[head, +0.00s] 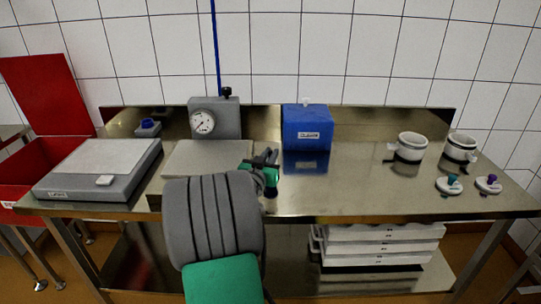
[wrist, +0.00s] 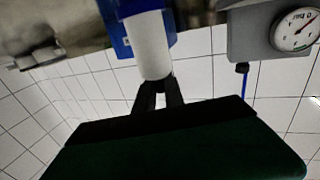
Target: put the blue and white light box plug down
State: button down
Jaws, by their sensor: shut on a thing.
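My gripper (head: 266,168) is over the middle of the steel table, just right of the grey plate, and is shut. In the wrist view its dark fingers (wrist: 158,92) meet the end of a white cylinder (wrist: 148,45), which I take to be the plug.
A blue box (head: 307,130) with a white top knob stands behind, right of a grey gauge unit (head: 228,125). A scale (head: 105,165) is at left. Two white cups (head: 411,147) and two knobbed white discs (head: 450,186) are at right. The table's centre-right (head: 350,190) is clear.

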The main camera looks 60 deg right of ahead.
jog(key=shift+r, duration=0.15)
jog(key=c, duration=1.9)
grip_release()
jog(key=shift+f, duration=0.25)
jog(key=o, duration=0.5)
jog(key=shift+r, duration=0.1)
jog(key=shift+c, duration=0.2)
